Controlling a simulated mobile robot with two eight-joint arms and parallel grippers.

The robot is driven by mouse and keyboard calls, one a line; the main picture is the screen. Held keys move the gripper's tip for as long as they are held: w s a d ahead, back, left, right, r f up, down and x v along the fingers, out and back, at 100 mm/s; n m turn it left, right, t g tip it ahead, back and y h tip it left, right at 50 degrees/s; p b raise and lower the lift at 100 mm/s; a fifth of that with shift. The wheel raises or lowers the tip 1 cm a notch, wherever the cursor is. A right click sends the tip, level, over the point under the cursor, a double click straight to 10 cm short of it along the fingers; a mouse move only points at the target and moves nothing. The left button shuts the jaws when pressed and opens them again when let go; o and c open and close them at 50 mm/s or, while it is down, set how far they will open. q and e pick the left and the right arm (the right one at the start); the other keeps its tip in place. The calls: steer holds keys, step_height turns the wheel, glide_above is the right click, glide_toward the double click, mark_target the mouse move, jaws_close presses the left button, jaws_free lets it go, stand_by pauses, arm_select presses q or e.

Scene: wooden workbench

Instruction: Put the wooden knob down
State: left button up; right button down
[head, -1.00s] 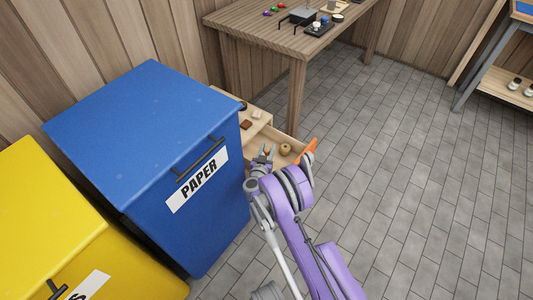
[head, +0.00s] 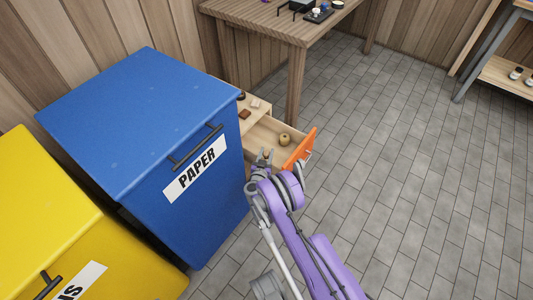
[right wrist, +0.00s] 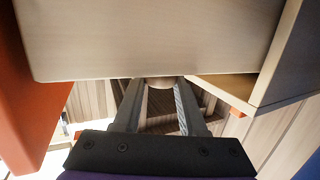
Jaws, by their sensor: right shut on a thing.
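My right gripper (head: 265,157) is at the near side of the open drawer in the head view. In the right wrist view its two fingers (right wrist: 160,100) reach forward and are shut on a small rounded tan piece, the wooden knob (right wrist: 160,83). Only a small part of the knob shows, at the lower edge of a pale drawer panel (right wrist: 150,40). I cannot tell whether it touches the panel. The knob is not clear in the head view. My left gripper is not in view.
The drawer (head: 262,137) has an orange front (head: 300,148) and holds a round tan thing (head: 285,139). A blue PAPER bin (head: 140,130) stands close on the left, beside a yellow bin (head: 45,210). A wooden workbench (head: 290,24) stands behind. The floor to the right is clear.

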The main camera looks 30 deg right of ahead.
steer(key=shift+f, duration=0.15)
steer(key=shift+f, duration=0.45)
steer(key=shift+c, duration=2.2)
jaws_free()
steer(key=shift+a+r, duration=0.1)
steer(key=shift+r, duration=0.4)
steer(key=p+v, duration=0.2)
steer(key=v, duration=1)
steer(key=shift+p, duration=0.35)
